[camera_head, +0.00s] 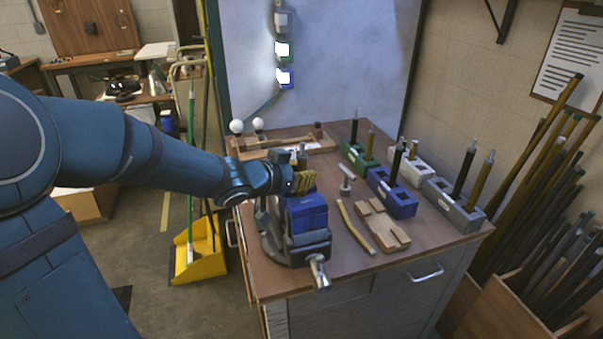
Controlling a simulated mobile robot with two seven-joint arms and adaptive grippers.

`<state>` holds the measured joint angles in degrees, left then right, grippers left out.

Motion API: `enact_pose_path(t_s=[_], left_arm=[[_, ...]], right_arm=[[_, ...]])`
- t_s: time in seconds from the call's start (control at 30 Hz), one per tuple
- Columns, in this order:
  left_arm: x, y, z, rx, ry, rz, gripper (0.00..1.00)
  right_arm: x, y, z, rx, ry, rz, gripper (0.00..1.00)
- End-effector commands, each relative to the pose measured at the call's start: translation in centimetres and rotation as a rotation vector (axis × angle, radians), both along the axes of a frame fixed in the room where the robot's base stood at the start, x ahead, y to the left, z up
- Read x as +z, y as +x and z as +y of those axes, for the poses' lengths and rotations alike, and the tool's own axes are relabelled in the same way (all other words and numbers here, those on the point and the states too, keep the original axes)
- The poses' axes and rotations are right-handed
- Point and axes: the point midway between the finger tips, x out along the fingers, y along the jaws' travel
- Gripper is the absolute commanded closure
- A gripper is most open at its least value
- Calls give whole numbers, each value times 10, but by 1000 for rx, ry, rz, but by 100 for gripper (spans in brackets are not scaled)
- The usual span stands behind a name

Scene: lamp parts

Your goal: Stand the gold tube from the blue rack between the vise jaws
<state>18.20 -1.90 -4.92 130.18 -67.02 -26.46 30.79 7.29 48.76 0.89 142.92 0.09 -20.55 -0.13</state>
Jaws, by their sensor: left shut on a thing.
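The blue vise (307,216) stands at the front left of the bench. My left gripper (298,181) is just above and behind its jaws, shut on what I take to be the gold tube. The tube is mostly hidden by the gripper. A ribbed gold-coloured patch shows at the fingers, and I cannot tell whether it is the tube. I cannot tell whether the tube's lower end is between the jaws. The blue rack (402,207) is right of the vise, with a black tube (397,166) upright in it. My right gripper is out of view.
A green rack (359,165), a white rack and a grey rack (455,205) hold upright tubes. A wooden tray (283,145) is behind.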

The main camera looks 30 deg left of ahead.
Motion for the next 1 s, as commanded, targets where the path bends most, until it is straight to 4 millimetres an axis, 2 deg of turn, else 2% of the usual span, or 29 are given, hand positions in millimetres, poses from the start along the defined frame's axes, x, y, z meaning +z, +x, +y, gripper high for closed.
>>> enact_pose_path(t_s=[0.57,0.6,0.67,1.0], left_arm=[[-8,0,0,0,-1,-1,100],[-8,0,0,0,-1,-1,69],[-8,0,0,0,-1,-1,51],[-8,-1,0,0,0,0,51]], right_arm=[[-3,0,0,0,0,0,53],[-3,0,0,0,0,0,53],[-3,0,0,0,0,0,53],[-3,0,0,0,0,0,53]])
